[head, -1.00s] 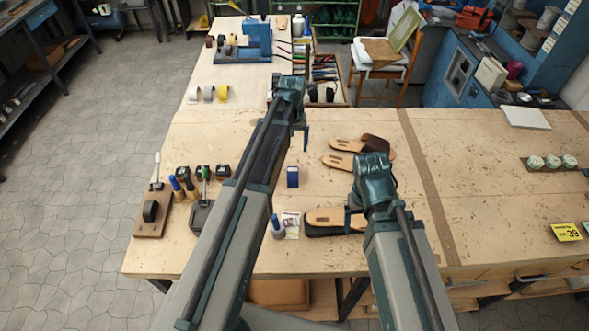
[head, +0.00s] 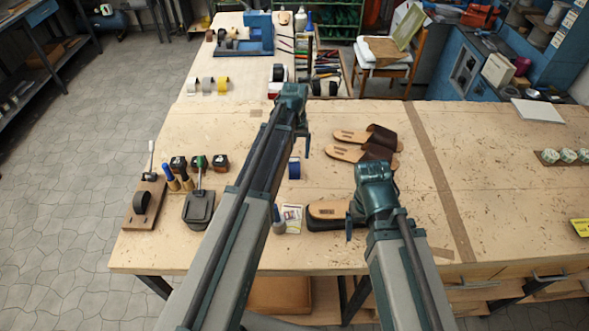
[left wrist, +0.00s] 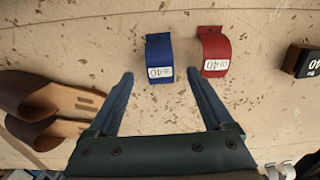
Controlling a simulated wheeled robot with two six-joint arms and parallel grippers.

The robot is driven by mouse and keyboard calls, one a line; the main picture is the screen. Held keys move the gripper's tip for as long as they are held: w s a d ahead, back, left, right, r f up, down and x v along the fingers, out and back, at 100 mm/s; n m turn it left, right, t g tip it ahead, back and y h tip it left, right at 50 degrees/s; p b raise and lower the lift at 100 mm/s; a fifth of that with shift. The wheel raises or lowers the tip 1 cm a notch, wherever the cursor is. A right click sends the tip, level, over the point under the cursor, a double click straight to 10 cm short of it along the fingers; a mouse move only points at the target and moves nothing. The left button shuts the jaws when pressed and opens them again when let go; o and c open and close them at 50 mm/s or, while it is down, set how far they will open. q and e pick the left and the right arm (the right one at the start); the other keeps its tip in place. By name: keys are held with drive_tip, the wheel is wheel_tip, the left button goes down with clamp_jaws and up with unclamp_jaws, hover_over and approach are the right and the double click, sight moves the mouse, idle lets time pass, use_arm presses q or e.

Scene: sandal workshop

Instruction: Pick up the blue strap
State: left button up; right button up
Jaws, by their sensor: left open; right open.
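The blue strap (left wrist: 159,60) is a curved band with a white "40" label. In the left wrist view it lies just beyond and between my left gripper's fingertips (left wrist: 160,74), not gripped. In the head view the blue strap (head: 294,168) lies on the workbench below my left gripper (head: 304,140), which is open and empty above the bench. A red strap (left wrist: 214,52) with a similar label lies right of the blue one in the left wrist view. My right gripper (head: 358,212) is open near the black-soled sandal base, its far finger hidden.
Brown sandals (head: 358,152) lie right of the blue strap, and a sandal base (head: 328,212) lies nearer. A black labelled piece (left wrist: 303,60) is at the wrist view's right edge. Tools (head: 180,182) stand on the bench's left. The right of the bench (head: 480,200) is mostly clear.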

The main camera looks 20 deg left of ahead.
sight(295, 160)
use_arm(q)
drive_tip(key=f+b, duration=0.5)
drive_tip(key=shift+w+a+f, duration=0.1)
drive_tip(key=shift+w+f, duration=0.05)
drive_tip(key=shift+w, duration=0.2)
use_arm(e)
wheel_tip(295, 160, down, 5)
drive_tip(key=shift+f, duration=0.1)
use_arm(q)
drive_tip(key=shift+c, duration=0.2)
drive_tip(key=c, duration=1.2)
